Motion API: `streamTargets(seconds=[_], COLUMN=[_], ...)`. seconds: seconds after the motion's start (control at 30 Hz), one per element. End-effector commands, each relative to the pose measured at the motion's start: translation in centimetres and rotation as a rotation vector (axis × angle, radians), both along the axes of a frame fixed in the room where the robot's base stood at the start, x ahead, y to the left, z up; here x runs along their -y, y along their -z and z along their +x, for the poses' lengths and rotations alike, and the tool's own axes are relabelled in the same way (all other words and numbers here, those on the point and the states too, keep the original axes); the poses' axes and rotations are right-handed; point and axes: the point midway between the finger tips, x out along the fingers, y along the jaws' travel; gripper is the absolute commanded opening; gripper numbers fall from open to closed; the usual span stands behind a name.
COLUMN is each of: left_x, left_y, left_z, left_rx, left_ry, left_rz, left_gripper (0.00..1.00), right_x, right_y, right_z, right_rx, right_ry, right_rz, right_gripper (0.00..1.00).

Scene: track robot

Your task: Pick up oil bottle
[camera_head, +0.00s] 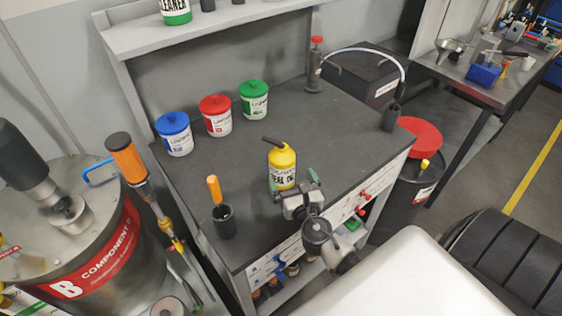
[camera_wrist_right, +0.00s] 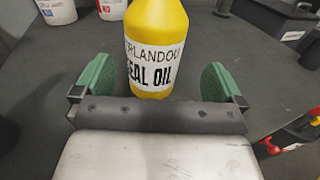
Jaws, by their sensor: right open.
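The oil bottle (camera_head: 281,169) is yellow with a white "SEAL OIL" label and a dark spout. It stands upright on the dark workbench (camera_head: 330,135) near its front edge. My right gripper (camera_head: 297,190) is right in front of it in the head view. In the right wrist view the bottle (camera_wrist_right: 156,50) stands between and just beyond the two green finger pads of my right gripper (camera_wrist_right: 158,85). The fingers are open, with a gap on each side of the bottle. The bottle's top is cut off in the wrist view. My left gripper is not in view.
Blue (camera_head: 174,134), red (camera_head: 215,115) and green (camera_head: 254,98) lidded tubs stand at the back left. An orange-handled tool in a black cup (camera_head: 223,221) stands left of the bottle. A black cup (camera_head: 391,115) stands at the right edge. Bench space around the bottle is clear.

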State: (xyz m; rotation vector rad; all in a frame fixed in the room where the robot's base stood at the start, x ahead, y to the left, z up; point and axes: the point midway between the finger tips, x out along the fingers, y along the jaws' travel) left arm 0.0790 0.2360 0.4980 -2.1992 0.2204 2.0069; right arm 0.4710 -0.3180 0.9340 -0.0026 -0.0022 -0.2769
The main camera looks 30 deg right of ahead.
Motion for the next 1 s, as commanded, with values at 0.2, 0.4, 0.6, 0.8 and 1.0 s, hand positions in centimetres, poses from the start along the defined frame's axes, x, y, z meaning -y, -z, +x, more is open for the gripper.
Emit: streamTargets(seconds=[0.2,0.4,0.6,0.8,1.0], left_x=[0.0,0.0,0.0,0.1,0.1], left_y=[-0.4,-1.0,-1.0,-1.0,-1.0], left_z=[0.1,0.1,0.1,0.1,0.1], left_rx=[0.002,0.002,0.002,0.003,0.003], left_ry=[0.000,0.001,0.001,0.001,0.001], left_rz=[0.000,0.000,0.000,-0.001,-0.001], left_gripper=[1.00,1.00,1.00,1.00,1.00], right_x=[0.4,0.6,1.1,1.2,1.2], right_y=[-0.1,-0.1,0.2,0.2,0.2], right_z=[1.8,4.7,6.5,6.6,6.6], right_rx=[0.001,0.002,0.000,0.000,0.000], right_ry=[-0.001,0.000,-0.001,-0.001,-0.001], right_rz=[0.002,0.001,0.002,0.002,0.002], right_gripper=[1.00,1.00,1.00,1.00,0.74])
